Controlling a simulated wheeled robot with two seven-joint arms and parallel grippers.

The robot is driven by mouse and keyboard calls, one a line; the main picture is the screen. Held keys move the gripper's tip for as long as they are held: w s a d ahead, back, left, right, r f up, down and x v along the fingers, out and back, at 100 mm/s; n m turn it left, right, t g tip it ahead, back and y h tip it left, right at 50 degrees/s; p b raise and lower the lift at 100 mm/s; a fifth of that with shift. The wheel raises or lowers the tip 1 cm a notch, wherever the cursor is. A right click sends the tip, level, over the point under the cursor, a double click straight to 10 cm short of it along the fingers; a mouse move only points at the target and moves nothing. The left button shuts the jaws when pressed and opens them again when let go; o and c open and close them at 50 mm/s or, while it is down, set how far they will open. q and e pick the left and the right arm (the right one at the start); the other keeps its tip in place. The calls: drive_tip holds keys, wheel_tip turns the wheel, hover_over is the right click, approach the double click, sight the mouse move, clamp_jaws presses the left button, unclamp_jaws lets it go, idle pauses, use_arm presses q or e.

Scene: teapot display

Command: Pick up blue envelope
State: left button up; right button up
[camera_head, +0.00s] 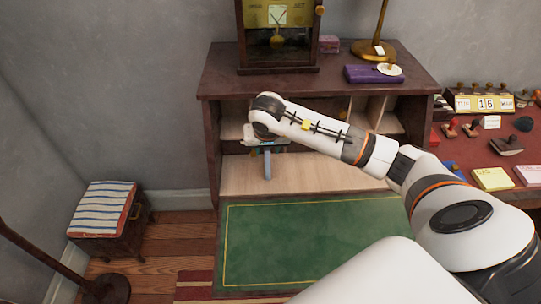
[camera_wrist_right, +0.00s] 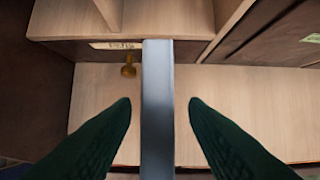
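A slim blue-grey piece, which looks like the blue envelope seen narrow, shows below my right gripper (camera_head: 266,148) in the head view (camera_head: 267,167). In the right wrist view this blue-grey piece (camera_wrist_right: 158,110) runs up the middle, between the two dark green fingers of my right gripper (camera_wrist_right: 160,103). The fingers are apart, with a narrow gap on each side of the piece, so the gripper looks open around it. I cannot tell what supports the piece. My left gripper is not in view.
The wooden desk cabinet (camera_head: 212,84) has pale inner shelves and dividers close to my right gripper. A small brass knob (camera_wrist_right: 128,68) shows inside. A green writing surface (camera_head: 300,245) lies in front. A purple box (camera_head: 365,74) and a clock (camera_head: 278,40) stand on top.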

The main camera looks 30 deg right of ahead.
drive_tip(key=shift+x, duration=0.9)
drive_tip(key=shift+r, duration=0.1)
drive_tip(key=shift+c, duration=0.3)
clamp_jaws()
